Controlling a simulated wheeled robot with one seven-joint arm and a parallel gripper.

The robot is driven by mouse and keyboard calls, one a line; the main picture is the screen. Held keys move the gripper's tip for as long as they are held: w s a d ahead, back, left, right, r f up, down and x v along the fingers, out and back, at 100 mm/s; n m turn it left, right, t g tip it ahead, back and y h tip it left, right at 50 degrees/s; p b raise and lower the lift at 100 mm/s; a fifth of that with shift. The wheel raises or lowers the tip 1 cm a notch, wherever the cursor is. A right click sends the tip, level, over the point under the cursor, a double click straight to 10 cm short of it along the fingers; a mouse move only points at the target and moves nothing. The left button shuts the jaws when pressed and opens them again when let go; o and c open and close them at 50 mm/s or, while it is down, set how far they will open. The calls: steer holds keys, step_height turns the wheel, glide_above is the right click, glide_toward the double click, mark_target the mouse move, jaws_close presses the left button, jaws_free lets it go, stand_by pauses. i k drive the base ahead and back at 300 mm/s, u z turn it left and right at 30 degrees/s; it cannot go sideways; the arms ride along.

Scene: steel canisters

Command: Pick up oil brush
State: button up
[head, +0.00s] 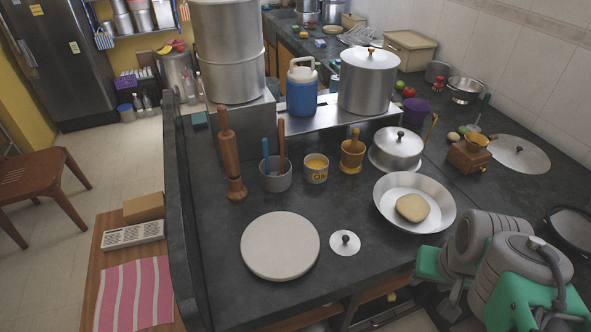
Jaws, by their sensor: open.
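A grey metal cup (277,177) stands on the dark counter, left of a small tin marked as oil (316,169) with yellow liquid in it. Two handles stick up from the cup, one blue (266,150) and one brown wooden (281,138). Their lower ends are hidden inside the cup, so I cannot tell which of them is the oil brush. My grey and green arm (510,270) shows at the lower right, over the counter's front edge and well away from the cup. I cannot make out my gripper's fingers.
A wooden rolling pin (233,165) stands upright left of the cup. A mortar (352,157) is right of the oil tin. A round pale board (280,246), a small lid (345,242) and a basin with dough (440,222) lie in front. Tall steel canisters (231,75) rise behind.

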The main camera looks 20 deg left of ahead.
mark_target(265, 140)
steer(key=u, duration=4.5)
steer(key=k, duration=1)
steer(key=z, duration=0.7)
steer(key=i, duration=0.9)
